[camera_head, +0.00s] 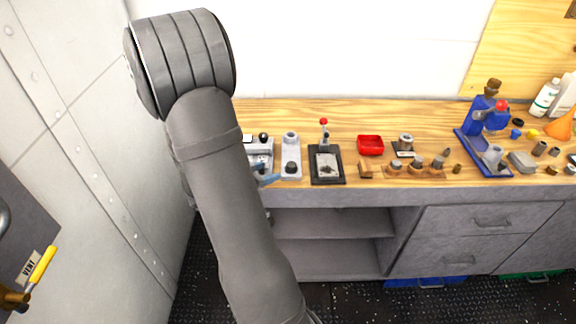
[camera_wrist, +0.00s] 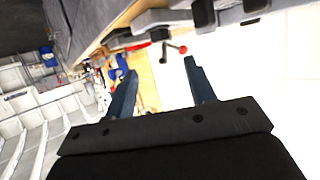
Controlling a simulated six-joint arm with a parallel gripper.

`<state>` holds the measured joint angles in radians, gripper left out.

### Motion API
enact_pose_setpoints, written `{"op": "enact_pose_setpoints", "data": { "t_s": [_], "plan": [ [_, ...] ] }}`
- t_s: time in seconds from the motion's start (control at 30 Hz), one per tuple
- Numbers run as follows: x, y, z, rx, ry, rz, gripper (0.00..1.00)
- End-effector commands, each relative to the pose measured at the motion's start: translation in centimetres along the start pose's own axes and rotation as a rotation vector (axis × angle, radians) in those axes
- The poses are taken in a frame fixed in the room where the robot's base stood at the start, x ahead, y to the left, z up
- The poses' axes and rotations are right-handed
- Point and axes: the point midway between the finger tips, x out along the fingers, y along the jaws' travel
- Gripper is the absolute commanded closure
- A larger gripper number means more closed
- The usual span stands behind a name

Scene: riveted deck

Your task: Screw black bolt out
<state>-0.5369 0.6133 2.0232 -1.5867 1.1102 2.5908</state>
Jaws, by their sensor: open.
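A dark, bolt-like piece (camera_head: 291,167) stands on the front of a light grey plate (camera_head: 291,151) on the bench. Another small black piece (camera_head: 263,137) sits behind it to the left, on a pale fixture (camera_head: 259,152); I cannot tell for sure which is the black bolt. My gripper (camera_head: 268,179) is at the bench's front edge, just left of and below the grey plate, partly hidden by my arm. In the wrist view my gripper (camera_wrist: 159,66) has its two blue fingers spread apart with nothing held between them.
Right of the plate stand a black-framed fixture with a red-knobbed lever (camera_head: 324,160), a red tray (camera_head: 370,145), a wooden block with several fittings (camera_head: 415,170) and a blue press (camera_head: 484,130). The bench (camera_head: 345,110) has bare wood along the back.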

Motion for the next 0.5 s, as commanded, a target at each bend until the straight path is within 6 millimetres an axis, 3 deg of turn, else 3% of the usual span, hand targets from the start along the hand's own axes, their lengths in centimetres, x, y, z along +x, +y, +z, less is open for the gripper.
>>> {"op": "enact_pose_setpoints", "data": {
  "t_s": [0.3, 0.5],
  "plan": [
    [6.3, 0.1, 0.0, 0.0, -0.001, 0.005, 0.5],
    [9.1, 0.1, 0.0, 0.001, -0.001, 0.003, 0.5]
  ]
}}
